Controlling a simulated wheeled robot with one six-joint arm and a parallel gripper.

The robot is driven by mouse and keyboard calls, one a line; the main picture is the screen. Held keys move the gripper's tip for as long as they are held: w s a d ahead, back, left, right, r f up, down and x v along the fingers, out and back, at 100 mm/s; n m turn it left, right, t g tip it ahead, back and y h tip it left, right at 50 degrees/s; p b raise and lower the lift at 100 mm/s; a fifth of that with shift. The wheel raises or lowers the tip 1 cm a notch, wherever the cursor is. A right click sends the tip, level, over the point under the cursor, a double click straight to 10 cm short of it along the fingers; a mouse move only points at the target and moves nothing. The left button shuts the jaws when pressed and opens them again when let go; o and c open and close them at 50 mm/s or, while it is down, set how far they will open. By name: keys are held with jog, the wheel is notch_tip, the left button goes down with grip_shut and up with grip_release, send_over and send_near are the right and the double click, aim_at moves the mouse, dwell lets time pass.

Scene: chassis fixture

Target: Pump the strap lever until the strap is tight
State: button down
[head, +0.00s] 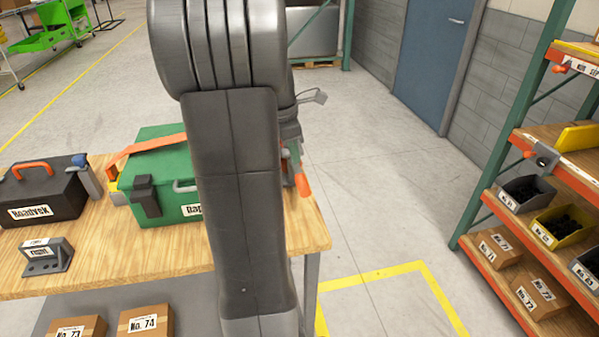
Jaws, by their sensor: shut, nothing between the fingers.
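A green case (165,168) stands on the wooden workbench. An orange strap (155,144) runs across the top of the case and slopes down past its left end. At the right, beside my arm, a lever with an orange grip (302,184) points downward. My gripper (290,135) shows only in part, just above that lever and behind my arm. It is shut and empty. I cannot tell whether it touches the lever. My arm hides the right part of the case, the strap's right end and most of the lever's mount.
A black toolbox (42,192) with an orange handle and a small grey block (47,257) are on the workbench (130,255) at left. Cardboard boxes (145,322) sit below it. A shelf rack (545,165) with bins stands at right. The floor between is clear.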

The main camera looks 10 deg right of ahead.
aim_at(300, 184)
jog(key=f, duration=0.3)
jog(key=d+f, duration=0.1)
jog(key=f, duration=0.2)
jog(key=shift+d+f, duration=0.15)
jog(key=shift+f, duration=0.15)
jog(key=f+t+b, duration=0.1)
jog(key=b, duration=0.1)
jog(key=f+t+b, duration=0.1)
jog(key=f+b, duration=0.1)
jog(key=b, duration=0.1)
jog(key=shift+s+f+b, duration=0.3)
jog(key=shift+s+b, duration=0.05)
jog(key=shift+s, duration=0.05)
notch_tip(300, 184, down, 3)
jog(key=t+b, duration=0.3)
jog(key=b, duration=0.2)
jog(key=shift+m, duration=0.3)
jog(key=shift+w+f+b, duration=0.1)
jog(key=shift+f+b, duration=0.25)
jog(key=shift+b, duration=0.15)
jog(key=shift+f, duration=0.15)
jog(key=shift+s+f, duration=0.1)
jog(key=shift+s, duration=0.1)
